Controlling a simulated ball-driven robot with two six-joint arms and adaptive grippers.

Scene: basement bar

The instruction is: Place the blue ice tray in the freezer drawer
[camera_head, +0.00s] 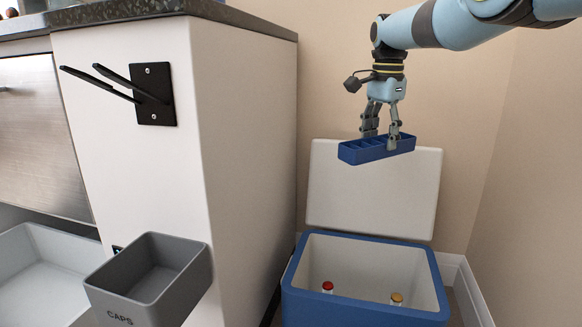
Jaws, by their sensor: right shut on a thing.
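The blue ice tray (360,155) hangs in the air at the upper right, in front of the raised lid of a cooler. It is a long tray with open compartments, nearly level. My right gripper (382,140) comes down from above and is shut on the tray, toward its right half; its fingers hide part of the compartments. An open pale drawer (45,275) is at the lower left, under a steel-fronted cabinet; its inside looks empty where it shows, and its left and lower parts are cut off. My left gripper is not in view.
A blue-and-white cooler (362,313) stands open below the tray, its lid (330,200) up, with red- and yellow-capped bottles inside. A grey CAPS bin (185,295) and a black two-pronged bracket (153,95) are on the white counter end (235,180), between tray and drawer.

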